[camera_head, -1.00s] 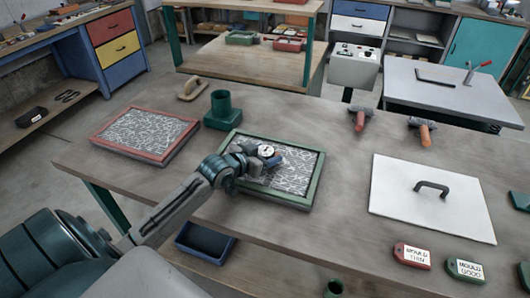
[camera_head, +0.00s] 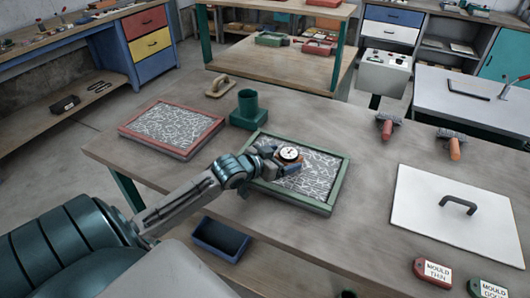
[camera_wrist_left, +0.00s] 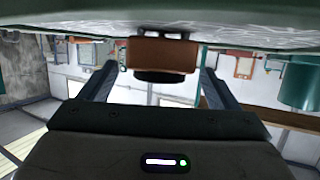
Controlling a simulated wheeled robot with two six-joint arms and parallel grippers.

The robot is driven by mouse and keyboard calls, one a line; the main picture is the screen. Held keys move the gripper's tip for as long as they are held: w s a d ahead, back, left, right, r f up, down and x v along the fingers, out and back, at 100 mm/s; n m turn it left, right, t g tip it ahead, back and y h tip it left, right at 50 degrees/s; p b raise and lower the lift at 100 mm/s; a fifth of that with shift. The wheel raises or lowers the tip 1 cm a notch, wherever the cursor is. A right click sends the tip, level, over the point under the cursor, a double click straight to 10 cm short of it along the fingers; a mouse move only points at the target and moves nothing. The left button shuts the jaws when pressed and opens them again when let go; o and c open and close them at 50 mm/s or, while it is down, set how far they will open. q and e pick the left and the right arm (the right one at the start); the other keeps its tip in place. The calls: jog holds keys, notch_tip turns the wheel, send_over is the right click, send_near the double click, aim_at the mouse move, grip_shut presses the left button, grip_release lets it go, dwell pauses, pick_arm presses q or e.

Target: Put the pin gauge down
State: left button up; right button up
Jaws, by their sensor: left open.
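The pin gauge (camera_head: 290,154) has a round white dial and an orange-brown body. It is at the fibre-filled mould with the green frame (camera_head: 338,188); its contact with the fibre is hidden. My left gripper (camera_head: 279,165) is low over this mould, at the gauge. In the left wrist view, the gauge's orange-brown body (camera_wrist_left: 163,55) lies between the fingers of the open left gripper (camera_wrist_left: 158,76), with a gap on each side. My right gripper is in neither view.
A red-framed mould (camera_head: 170,130), a green cup on a base (camera_head: 248,108) and a wooden float (camera_head: 219,87) stand left and behind. A white plate with a handle (camera_head: 445,220), two rollers and tags are to the right. A blue bin (camera_head: 221,239) is below the table's front edge.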

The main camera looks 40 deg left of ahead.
pick_arm(q)
jog(key=p+v, duration=0.1)
jog(key=v, duration=0.6)
jog(key=shift+s+a+r+p, duration=0.1)
jog(key=shift+s+r+p, duration=0.05)
jog(key=shift+p, duration=0.2)
jog(key=shift+s+r+p, duration=0.2)
jog(key=shift+s+p, duration=0.1)
jog(key=shift+s, duration=0.4)
